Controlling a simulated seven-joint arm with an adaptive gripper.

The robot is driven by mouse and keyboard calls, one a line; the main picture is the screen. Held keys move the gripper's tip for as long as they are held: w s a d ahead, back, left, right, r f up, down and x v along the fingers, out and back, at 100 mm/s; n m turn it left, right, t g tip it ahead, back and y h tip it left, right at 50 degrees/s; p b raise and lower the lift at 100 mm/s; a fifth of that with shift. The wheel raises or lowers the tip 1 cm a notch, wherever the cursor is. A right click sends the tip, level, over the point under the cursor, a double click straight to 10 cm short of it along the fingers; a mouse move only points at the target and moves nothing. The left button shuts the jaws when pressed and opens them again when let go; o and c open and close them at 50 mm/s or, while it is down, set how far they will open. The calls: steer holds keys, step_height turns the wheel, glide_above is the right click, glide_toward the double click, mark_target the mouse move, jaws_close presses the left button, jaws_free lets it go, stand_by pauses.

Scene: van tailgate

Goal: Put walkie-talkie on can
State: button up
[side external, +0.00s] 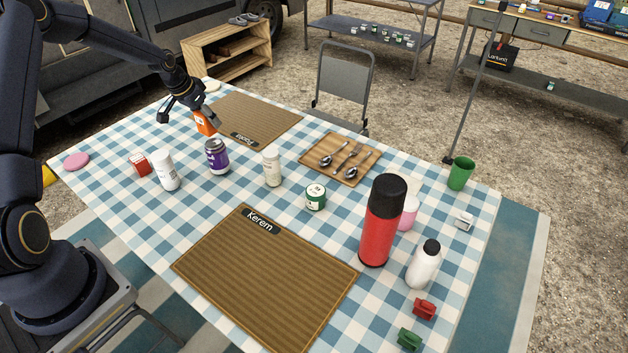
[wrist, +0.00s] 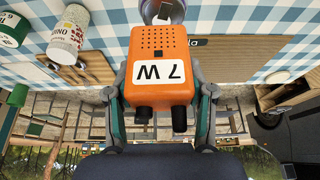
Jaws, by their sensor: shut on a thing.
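An orange walkie-talkie (side external: 206,123) with a white label reading "7 W" is held in my gripper (side external: 197,110). In the wrist view the walkie-talkie (wrist: 160,65) sits between the two fingers (wrist: 160,105), with its two dark stubs toward my palm. A purple can (side external: 217,157) with a dark top stands upright on the checked table. In the side view the walkie-talkie is just above and slightly left of the can, apart from it. In the wrist view the can (wrist: 162,10) is partly cut off at the top edge, beyond the walkie-talkie.
A white bottle (side external: 166,170) and a small red box (side external: 140,164) stand left of the can. A cream container (side external: 272,167) and a green jar (side external: 316,197) stand right. A brown mat (side external: 262,118) lies behind. A tall red flask (side external: 382,222) stands farther right.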

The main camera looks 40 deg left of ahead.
steer(key=shift+w+a+f, duration=0.25)
steer(key=shift+w+f, duration=0.2)
steer(key=shift+f, duration=0.1)
steer(key=shift+w+f, duration=0.15)
steer(key=shift+f, duration=1.55)
steer(key=shift+f, duration=0.1)
steer(key=o, duration=1.3)
